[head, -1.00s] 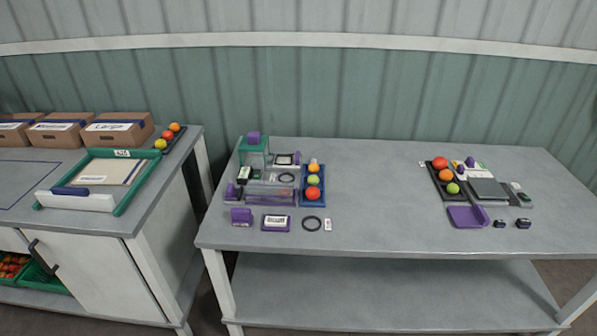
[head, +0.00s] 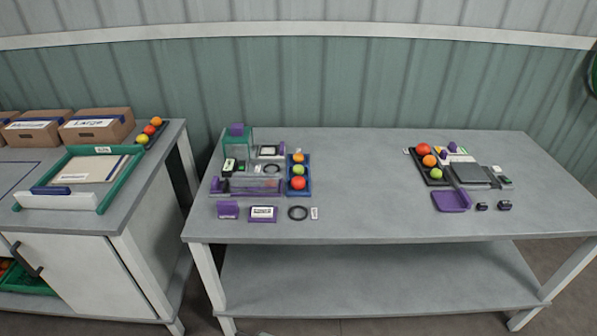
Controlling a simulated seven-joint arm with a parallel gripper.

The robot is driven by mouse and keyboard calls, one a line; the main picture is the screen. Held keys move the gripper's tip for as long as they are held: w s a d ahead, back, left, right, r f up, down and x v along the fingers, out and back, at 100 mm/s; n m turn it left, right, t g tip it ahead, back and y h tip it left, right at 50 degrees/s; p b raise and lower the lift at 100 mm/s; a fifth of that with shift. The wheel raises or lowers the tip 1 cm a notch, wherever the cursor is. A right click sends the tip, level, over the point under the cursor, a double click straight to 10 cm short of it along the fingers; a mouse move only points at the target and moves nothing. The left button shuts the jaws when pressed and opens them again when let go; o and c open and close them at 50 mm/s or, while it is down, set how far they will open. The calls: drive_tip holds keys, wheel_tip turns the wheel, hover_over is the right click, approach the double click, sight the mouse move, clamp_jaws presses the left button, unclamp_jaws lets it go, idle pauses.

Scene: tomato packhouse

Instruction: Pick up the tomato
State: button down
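The blue tray (head: 308,189) on the long table holds an orange tomato (head: 298,158), a green tomato (head: 298,169) and a red tomato (head: 298,183) in a row. A black tray at the table's right side holds a red tomato (head: 423,149), an orange tomato (head: 429,161) and a green tomato (head: 436,174). A third row, with an orange tomato (head: 156,121), a red tomato (head: 149,130) and a yellow-green tomato (head: 142,140), sits on the left bench. My gripper is not in view.
The long grey table (head: 365,205) has clear room in its middle. A grey scale-like plate (head: 470,174) and a purple scoop (head: 451,201) lie right. Cardboard boxes (head: 96,125) stand on the left bench.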

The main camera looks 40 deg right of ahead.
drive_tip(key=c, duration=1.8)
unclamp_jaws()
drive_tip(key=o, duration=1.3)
